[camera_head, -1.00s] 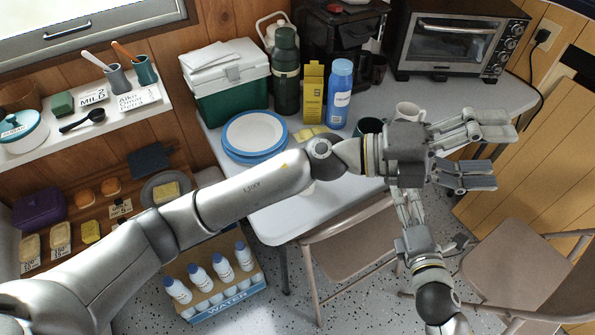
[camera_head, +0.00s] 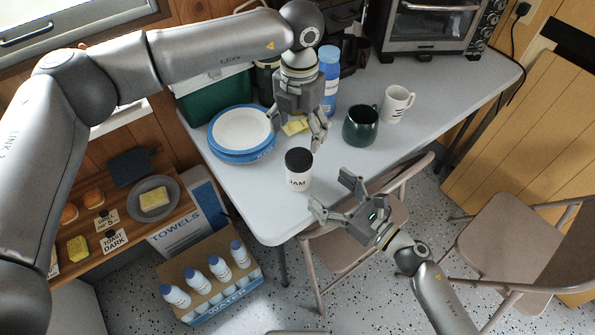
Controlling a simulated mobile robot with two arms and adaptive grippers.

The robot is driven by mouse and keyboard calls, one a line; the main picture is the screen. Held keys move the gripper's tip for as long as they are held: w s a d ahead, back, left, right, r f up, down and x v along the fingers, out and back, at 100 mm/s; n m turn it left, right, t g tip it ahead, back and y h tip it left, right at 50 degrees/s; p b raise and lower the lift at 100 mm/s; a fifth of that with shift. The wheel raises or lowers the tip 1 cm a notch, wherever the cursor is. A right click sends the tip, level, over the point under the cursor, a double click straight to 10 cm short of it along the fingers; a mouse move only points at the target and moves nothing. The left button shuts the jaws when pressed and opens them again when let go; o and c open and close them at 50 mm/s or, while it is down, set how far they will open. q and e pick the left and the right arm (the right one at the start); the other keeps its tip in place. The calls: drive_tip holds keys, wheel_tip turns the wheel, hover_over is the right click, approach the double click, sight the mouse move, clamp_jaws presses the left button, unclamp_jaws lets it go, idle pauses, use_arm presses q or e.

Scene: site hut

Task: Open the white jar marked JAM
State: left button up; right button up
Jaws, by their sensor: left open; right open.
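The white jar marked JAM (camera_head: 298,183) stands upright on the grey table (camera_head: 250,199) near its front edge. Its black lid (camera_head: 299,160) is on it. My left gripper (camera_head: 308,143) points down over the table, just behind and above the jar, and is open. Whether its fingers touch the lid I cannot tell, but they look apart from it. My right gripper (camera_head: 332,197) is open and empty, to the right of the jar at the table's front edge, with its fingers pointing left toward the jar.
A dark green mug (camera_head: 361,126) and a white mug (camera_head: 396,104) stand right of the jar. Stacked plates (camera_head: 242,128) lie left, and a blue bottle (camera_head: 329,78) stands behind. A folding chair (camera_head: 352,240) is tucked at the table's front.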

sight(309, 174)
use_arm(q)
drive_tip(key=shift+f, duration=0.1)
use_arm(e)
drive_tip(key=x, duration=0.9)
drive_tip(key=shift+w+a, duration=0.25)
drive_tip(key=shift+w, duration=0.05)
